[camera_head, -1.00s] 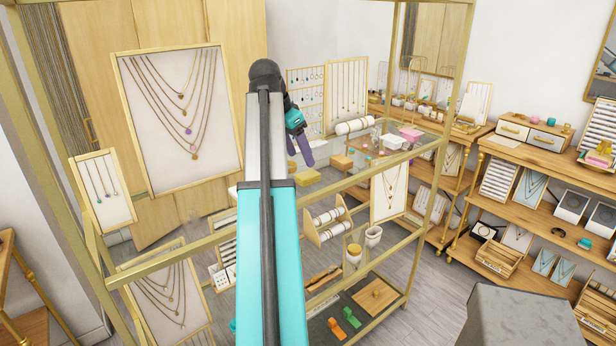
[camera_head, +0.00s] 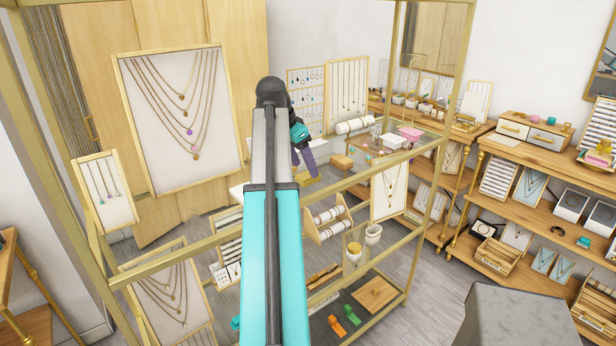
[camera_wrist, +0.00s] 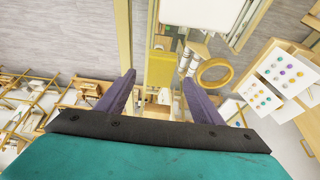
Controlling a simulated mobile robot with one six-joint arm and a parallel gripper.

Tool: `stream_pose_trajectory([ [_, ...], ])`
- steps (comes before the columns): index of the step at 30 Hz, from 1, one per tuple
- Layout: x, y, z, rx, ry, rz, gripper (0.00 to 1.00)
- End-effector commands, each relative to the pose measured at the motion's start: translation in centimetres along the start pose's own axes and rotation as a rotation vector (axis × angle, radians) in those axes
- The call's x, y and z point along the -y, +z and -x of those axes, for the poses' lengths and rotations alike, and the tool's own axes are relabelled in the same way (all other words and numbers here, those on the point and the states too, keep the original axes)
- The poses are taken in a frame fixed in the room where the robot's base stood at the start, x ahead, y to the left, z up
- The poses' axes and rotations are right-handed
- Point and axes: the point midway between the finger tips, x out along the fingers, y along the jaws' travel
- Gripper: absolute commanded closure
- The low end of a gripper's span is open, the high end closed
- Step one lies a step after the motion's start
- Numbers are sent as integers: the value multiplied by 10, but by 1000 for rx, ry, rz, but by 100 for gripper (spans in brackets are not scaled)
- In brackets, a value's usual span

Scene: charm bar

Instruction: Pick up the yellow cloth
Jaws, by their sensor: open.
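A yellow cloth (camera_wrist: 161,68), seen as a small folded rectangle, lies ahead of my gripper in the wrist view, in line with the gap between the fingers. My gripper (camera_wrist: 158,80) is open, with a purple finger on each side and nothing held between them. The fingers look apart from the cloth; the height between them is hard to judge. In the head view my gripper (camera_head: 304,164) is partly behind my arm, over the glass-topped stand. A yellow patch (camera_head: 312,181) shows just below the fingers there, too small to identify surely.
A white card with coloured studs (camera_wrist: 280,75) stands farther right. The brass-framed stand (camera_head: 340,182) surrounds my arm's reach. A yellow block (camera_head: 342,161) and pink box (camera_head: 410,133) sit on its top.

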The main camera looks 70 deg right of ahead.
Motion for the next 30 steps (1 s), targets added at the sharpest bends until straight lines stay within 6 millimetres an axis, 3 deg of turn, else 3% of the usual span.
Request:
stream_pose_trajectory([
  [12, 0, 1, -32, 0, 0, -1, 39],
  [30, 0, 0, -33, 0, 1, -2, 41],
])
